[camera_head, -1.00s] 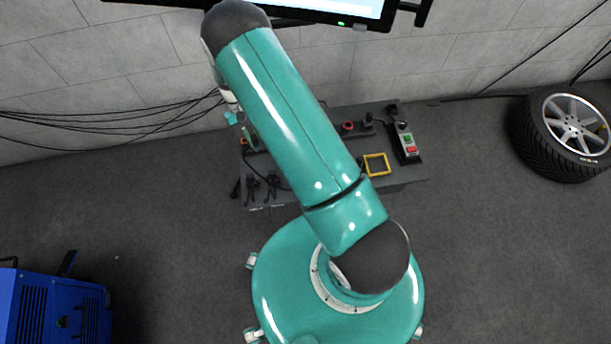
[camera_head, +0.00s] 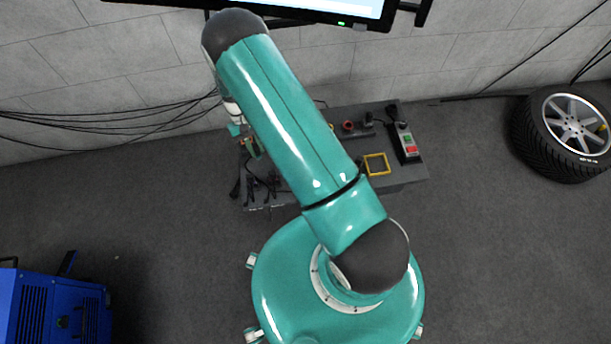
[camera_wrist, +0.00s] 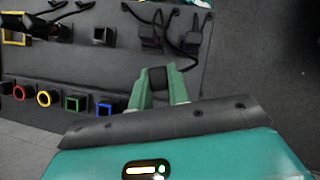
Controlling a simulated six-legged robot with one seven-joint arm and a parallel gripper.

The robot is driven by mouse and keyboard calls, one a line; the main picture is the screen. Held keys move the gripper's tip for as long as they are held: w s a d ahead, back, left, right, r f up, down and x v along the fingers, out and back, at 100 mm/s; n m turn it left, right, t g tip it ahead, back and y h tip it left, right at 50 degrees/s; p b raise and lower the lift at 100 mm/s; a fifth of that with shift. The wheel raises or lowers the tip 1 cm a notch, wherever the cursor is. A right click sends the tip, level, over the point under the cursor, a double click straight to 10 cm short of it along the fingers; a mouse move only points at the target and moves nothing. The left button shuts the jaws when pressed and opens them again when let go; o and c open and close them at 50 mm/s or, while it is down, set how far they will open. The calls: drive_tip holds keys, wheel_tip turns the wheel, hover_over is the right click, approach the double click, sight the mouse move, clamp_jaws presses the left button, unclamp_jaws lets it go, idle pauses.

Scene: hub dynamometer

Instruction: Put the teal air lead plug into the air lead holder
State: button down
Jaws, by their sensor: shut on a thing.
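My gripper (camera_wrist: 160,92) shows at the lower middle of the wrist view. Its two green fingers are shut on a dark block-like piece (camera_wrist: 158,78), which I take to be the plug. No teal on it can be made out. In the head view my gripper is at the left end of the bench, partly hidden behind my arm. The air lead holder cannot be told for sure among the bench fittings. Black fittings with cables (camera_wrist: 150,38) and (camera_wrist: 190,42) stand beyond the fingers in the wrist view.
The grey bench (camera_head: 405,178) carries a yellow square frame (camera_head: 376,164) and a box with green and red buttons (camera_head: 406,142). Red, yellow, green and blue ringed sockets line the wrist view's left. A tyre (camera_head: 565,130) and blue machine (camera_head: 55,305) stand apart on the floor.

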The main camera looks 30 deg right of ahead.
drive_tip(key=s+d, duration=0.2)
drive_tip(key=d, duration=0.5)
drive_tip(key=s+d, duration=0.3)
drive_tip(key=d, duration=0.4)
idle(1.6)
drive_tip(key=shift+s, duration=0.1)
drive_tip(key=s+a, duration=0.2)
drive_tip(key=s, duration=0.3)
drive_tip(key=shift+s, duration=0.4)
idle(0.6)
drive_tip(key=shift+f, duration=0.1)
wheel_tip(320, 180, down, 4)
drive_tip(key=shift+r, duration=0.2)
idle(0.6)
idle(0.4)
